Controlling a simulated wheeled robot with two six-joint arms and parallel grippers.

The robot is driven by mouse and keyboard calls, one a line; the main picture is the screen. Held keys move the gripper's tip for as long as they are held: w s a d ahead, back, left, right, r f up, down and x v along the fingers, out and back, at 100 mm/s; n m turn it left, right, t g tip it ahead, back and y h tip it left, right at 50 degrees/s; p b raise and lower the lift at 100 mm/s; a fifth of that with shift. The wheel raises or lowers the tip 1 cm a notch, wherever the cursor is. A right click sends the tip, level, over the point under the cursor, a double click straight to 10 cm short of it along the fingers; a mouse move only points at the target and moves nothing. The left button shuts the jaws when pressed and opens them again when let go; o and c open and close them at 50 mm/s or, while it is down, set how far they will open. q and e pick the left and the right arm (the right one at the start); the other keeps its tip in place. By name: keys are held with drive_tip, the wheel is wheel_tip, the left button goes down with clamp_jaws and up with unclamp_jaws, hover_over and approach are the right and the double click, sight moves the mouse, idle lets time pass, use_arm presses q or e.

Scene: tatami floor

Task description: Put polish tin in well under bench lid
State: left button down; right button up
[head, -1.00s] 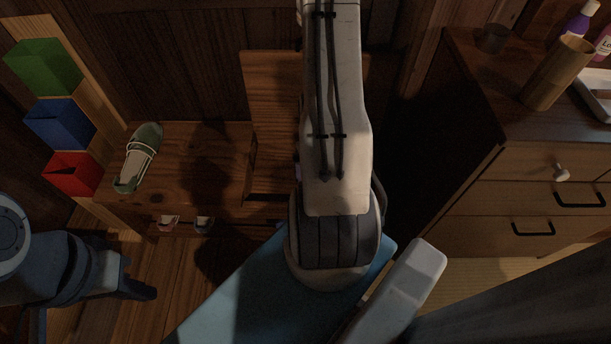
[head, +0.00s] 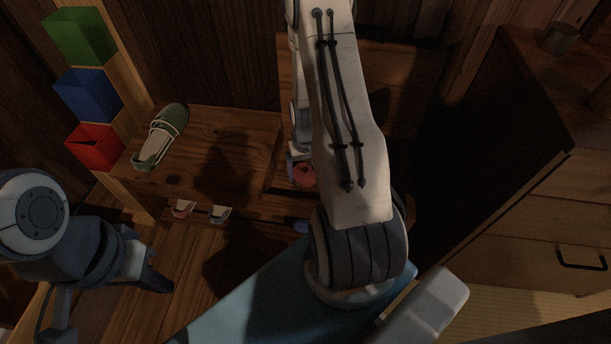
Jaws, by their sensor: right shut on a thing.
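The wooden bench (head: 215,150) stands along the back wall. Its lid (head: 395,110) appears raised behind my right arm. A dark edge of the well shows just left of that arm, and most of the opening is hidden. My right gripper (head: 300,158) is partly hidden beside my forearm, over the bench's right part. It is shut on a small red round thing, seemingly the polish tin (head: 304,174), only partly visible. I cannot tell whether the tin is inside the well. My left gripper (head: 158,282) is low at the left, away from the bench; its finger gap is unclear.
A green shoe (head: 161,136) lies on the bench's left part. Green, blue and red bins (head: 95,147) are stacked on a post at the left. Small shoes (head: 218,213) sit below the bench front. A drawer cabinet (head: 540,200) stands at the right.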

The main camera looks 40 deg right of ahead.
drive_tip(key=shift+f, duration=0.2)
drive_tip(key=shift+f, duration=0.1)
drive_tip(key=o, duration=1)
